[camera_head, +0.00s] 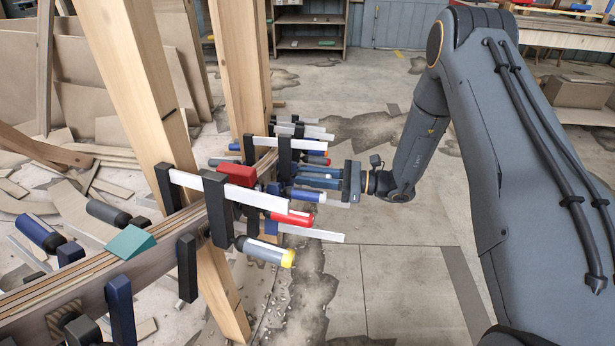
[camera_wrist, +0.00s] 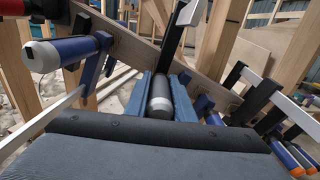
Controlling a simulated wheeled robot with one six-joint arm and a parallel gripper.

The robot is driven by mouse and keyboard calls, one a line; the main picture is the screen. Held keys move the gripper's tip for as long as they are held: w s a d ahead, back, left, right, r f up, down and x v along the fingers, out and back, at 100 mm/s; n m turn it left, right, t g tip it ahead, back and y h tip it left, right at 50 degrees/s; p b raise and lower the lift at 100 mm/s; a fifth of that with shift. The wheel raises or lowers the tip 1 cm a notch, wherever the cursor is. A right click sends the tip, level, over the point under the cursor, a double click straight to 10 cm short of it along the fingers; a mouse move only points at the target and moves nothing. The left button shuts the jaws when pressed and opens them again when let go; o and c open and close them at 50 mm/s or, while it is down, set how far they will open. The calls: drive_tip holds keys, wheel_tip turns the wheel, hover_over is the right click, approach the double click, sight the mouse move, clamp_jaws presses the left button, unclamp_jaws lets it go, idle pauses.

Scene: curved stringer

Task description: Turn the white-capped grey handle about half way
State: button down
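The white-capped grey handle (camera_wrist: 160,97) shows in the wrist view, pointing toward me, with its pale cap at the near end. My gripper (camera_wrist: 161,92) has one blue finger on each side of it, and both fingers appear to touch its sides. In the head view my gripper (camera_head: 318,178) reaches in from the right, level with the row of clamps. There its fingers hide the handle between them. A pale clamp bar (camera_wrist: 187,25) rises behind the handle in the wrist view.
Clamps line the curved wooden stringer (camera_head: 160,262). A yellow-capped handle (camera_head: 265,251) juts out nearer. Timber posts (camera_head: 243,70) stand behind; floor (camera_head: 400,280) is open at right.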

idle(0.3)
drive_tip(key=m+p, duration=0.1)
drive_tip(key=m, duration=0.3)
drive_tip(key=shift+p, duration=0.3)
drive_tip(key=m+p, duration=0.1)
drive_tip(key=m, duration=0.3)
drive_tip(key=shift+w+m, duration=0.1)
drive_tip(key=shift+m, duration=0.2)
drive_tip(key=m, duration=0.4)
drive_tip(key=shift+f+p, duration=0.1)
drive_tip(key=shift+p, duration=0.2)
drive_tip(key=shift+f+m, duration=0.1)
drive_tip(key=shift+m, duration=2.4)
drive_tip(key=c, duration=1.5)
unclamp_jaws()
drive_tip(key=shift+d, duration=0.1)
